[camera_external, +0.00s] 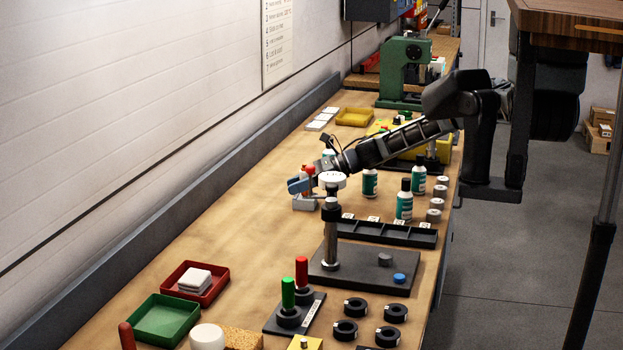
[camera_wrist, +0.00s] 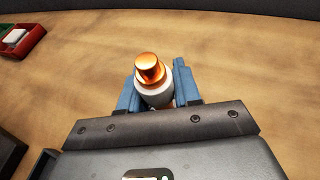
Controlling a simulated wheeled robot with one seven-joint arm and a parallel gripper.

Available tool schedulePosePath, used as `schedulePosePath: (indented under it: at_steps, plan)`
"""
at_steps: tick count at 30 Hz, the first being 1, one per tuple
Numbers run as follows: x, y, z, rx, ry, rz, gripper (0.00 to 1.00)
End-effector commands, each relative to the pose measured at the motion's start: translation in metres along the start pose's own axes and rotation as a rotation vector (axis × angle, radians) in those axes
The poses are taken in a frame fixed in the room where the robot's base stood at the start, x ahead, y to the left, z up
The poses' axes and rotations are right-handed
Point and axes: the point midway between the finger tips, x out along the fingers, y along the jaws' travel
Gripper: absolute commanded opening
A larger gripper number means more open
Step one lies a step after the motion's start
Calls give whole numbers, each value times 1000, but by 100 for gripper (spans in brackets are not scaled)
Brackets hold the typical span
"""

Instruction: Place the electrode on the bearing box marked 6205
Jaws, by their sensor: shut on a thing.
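My gripper (camera_external: 302,188) is shut, with its blue fingers on both sides of the electrode. In the wrist view the electrode (camera_wrist: 151,71) has a shiny copper tip and a white body, and it sits between the fingertips (camera_wrist: 156,88). No 6205 marking is legible, so I cannot tell which is the bearing box.
A black divided tray (camera_external: 385,234) and a post on a dark base (camera_external: 350,272) stand in front of my gripper. Teal bottles (camera_external: 404,205) stand to its right. Red (camera_external: 215,289) and green trays (camera_external: 165,322) lie at front left. Bare bench (camera_external: 235,215) extends left of my gripper.

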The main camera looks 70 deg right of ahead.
Motion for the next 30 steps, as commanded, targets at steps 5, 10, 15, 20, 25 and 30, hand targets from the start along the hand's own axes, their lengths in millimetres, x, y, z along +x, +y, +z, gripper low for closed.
schedulePosePath:
  at_steps: [5, 10, 15, 20, 25, 30]
  plan:
    - [1, 0, -3, 0, -1, -1, 34]
    - [1, 0, -2, 0, 0, -1, 51]
    - [1, 0, -2, 0, 0, 0, 58]
    - [0, 0, -1, 0, 0, 0, 58]
    - [-12, -2, -1, 1, -1, -3, 58]
    - [-45, -1, -1, 0, -1, -3, 58]
